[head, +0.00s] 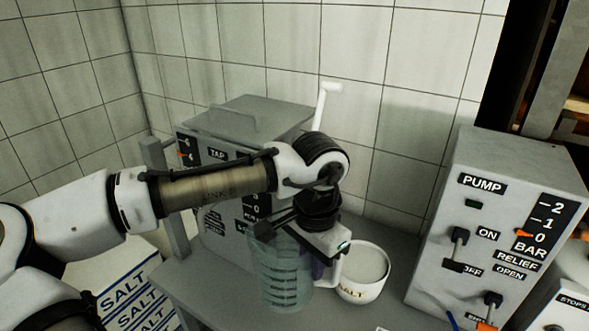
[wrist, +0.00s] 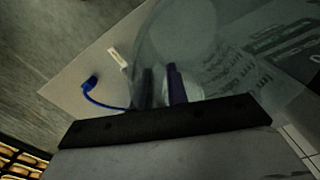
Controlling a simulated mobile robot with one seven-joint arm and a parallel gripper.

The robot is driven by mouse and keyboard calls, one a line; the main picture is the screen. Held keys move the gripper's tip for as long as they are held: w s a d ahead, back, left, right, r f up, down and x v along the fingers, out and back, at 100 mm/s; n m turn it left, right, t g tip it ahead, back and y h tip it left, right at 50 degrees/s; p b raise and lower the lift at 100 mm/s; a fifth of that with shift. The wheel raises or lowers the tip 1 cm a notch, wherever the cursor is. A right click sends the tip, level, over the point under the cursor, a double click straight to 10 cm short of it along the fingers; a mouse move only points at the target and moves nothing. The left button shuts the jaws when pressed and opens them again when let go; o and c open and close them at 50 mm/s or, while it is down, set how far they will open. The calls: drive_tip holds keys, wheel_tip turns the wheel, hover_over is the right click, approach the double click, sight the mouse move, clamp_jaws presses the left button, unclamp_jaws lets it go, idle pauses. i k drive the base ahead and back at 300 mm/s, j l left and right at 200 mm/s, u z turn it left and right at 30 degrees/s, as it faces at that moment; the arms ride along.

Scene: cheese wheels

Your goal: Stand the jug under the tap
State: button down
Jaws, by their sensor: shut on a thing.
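The jug (head: 280,272) is a clear teal vessel with dark graduation marks, upright and seemingly near the grey bench top; I cannot tell whether it touches. My gripper (head: 319,258) is shut on the jug at its right side, and the grip itself is mostly hidden. In the wrist view the clear jug wall (wrist: 215,50) fills the upper right, with a purple part by the jaw. A grey box (head: 255,112) labelled TAP stands behind my arm. Its outlet is hidden, so I cannot tell whether the jug is under it.
A white salt pot (head: 363,275) stands close to the right of the jug. A grey PUMP box (head: 490,215) with switches is farther right. Salt packs (head: 135,297) lie at lower left. A white pipe (head: 323,105) rises behind my wrist. A blue cord (wrist: 97,95) shows in the wrist view.

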sight(222, 288)
drive_tip(key=k, duration=1)
